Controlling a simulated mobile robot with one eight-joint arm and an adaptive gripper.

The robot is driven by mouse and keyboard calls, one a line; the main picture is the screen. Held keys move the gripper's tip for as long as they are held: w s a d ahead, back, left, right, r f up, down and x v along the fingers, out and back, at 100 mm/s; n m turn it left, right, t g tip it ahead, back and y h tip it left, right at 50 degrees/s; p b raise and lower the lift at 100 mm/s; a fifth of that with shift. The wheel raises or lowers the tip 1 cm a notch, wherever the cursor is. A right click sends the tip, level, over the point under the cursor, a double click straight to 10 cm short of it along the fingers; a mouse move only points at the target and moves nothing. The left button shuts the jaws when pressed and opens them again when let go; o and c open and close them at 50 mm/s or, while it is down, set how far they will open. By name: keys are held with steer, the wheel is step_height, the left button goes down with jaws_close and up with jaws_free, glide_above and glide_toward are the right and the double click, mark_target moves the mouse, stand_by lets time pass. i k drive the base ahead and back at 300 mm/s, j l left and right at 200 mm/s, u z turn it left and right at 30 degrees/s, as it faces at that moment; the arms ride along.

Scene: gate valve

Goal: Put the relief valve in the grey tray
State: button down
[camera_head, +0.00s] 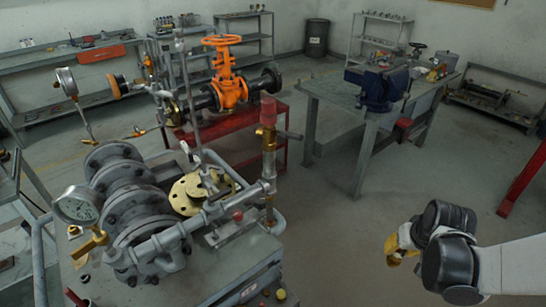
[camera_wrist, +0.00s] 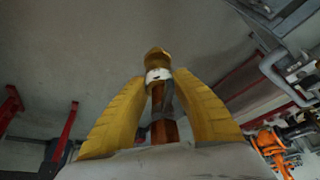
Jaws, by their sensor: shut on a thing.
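My gripper (camera_head: 397,246) is at the lower right of the head view, out over open floor and well to the right of the near pipework. In the wrist view my gripper's yellow fingers (camera_wrist: 160,85) are shut on a brass and copper-coloured fitting with a white band, which I take to be the relief valve (camera_wrist: 158,62). Its banded top sticks out past the fingertips, and its lower part shows between the fingers. I cannot pick out the grey tray with certainty in either view.
Near pipework with grey flanges (camera_head: 125,195), a gauge (camera_head: 76,206) and a red-topped upright fitting (camera_head: 268,140) fills the left. An orange gate valve (camera_head: 228,90) stands behind it. A workbench (camera_head: 340,92) carries a blue vise (camera_head: 378,88). Floor between is clear.

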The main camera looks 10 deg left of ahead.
mark_target(163, 175)
steer(key=i+l+z, duration=0.15)
steer(key=z, duration=0.25)
steer(key=i+l+z, duration=0.2)
steer(key=z, duration=0.2)
steer(key=i+l+z, duration=0.15)
steer(key=z, duration=0.25)
steer(key=i+u, duration=0.35)
steer(key=i, duration=0.15)
steer(key=i+l+u, duration=0.2)
steer(key=i+u, duration=0.15)
steer(key=i+j+u, duration=0.15)
steer(key=i+u, duration=0.7)
steer(key=i+l+u, duration=0.15)
steer(key=i+u, duration=0.3)
steer(key=i+j+u, duration=0.15)
steer(key=i+u, duration=0.7)
steer(key=i+l+u, duration=0.1)
steer(key=i+u, duration=0.15)
steer(key=u, duration=0.15)
steer(key=i+j+u, duration=0.15)
steer(key=u, duration=0.3)
steer(key=i+u, duration=0.6)
steer(key=u, duration=0.25)
steer(key=i+j, duration=0.1)
